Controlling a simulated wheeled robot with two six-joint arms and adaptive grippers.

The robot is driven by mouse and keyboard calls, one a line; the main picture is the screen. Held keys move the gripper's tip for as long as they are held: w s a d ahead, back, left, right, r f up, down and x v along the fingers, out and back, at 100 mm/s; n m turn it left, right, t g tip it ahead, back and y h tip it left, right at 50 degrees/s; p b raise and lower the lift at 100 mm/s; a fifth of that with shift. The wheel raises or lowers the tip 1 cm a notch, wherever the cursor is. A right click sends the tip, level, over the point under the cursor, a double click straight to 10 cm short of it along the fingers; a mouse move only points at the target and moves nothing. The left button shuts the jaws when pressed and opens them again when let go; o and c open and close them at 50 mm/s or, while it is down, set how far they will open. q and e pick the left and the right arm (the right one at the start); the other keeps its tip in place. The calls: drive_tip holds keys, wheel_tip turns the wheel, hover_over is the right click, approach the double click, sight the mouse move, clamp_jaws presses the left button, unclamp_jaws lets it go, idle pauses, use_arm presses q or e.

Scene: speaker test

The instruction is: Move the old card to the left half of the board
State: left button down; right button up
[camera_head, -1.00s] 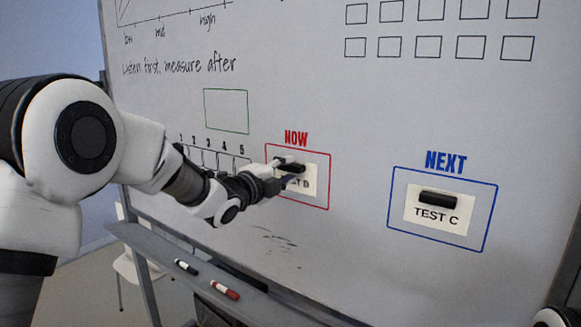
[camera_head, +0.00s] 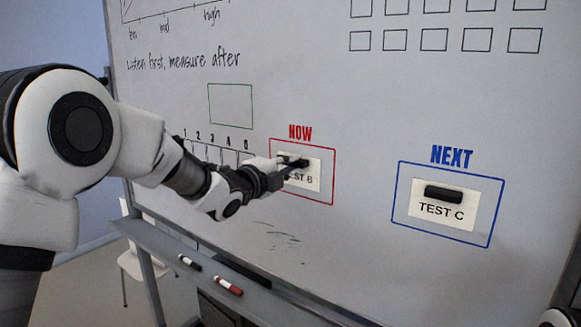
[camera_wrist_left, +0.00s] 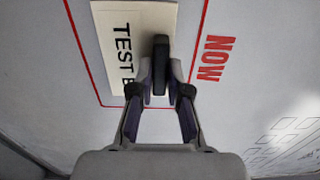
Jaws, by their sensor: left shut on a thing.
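The card marked TEST B (camera_head: 311,177) is on the whiteboard (camera_head: 330,255) inside the red NOW box, with a black block on it. It also shows in the left wrist view (camera_wrist_left: 112,60), partly cut off by the frame edge. My left gripper (camera_head: 285,165) is at the card's left side. In the left wrist view my left gripper (camera_wrist_left: 160,95) has its fingers shut on the card's black block (camera_wrist_left: 161,55). A second card, TEST C (camera_head: 440,212), with its own black block is inside the blue NEXT box.
An empty green box (camera_head: 230,106) and a numbered scale are drawn left of the red box. A tray (camera_head: 260,300) below the board holds a black marker (camera_head: 189,262) and a red marker (camera_head: 228,285). A white chair stands behind at left.

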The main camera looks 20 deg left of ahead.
use_arm(q)
drive_tip(key=b+v, duration=0.4)
drive_tip(key=v, duration=0.2)
drive_tip(key=shift+s, duration=0.35)
idle(1.0)
drive_tip(key=shift+a, duration=0.1)
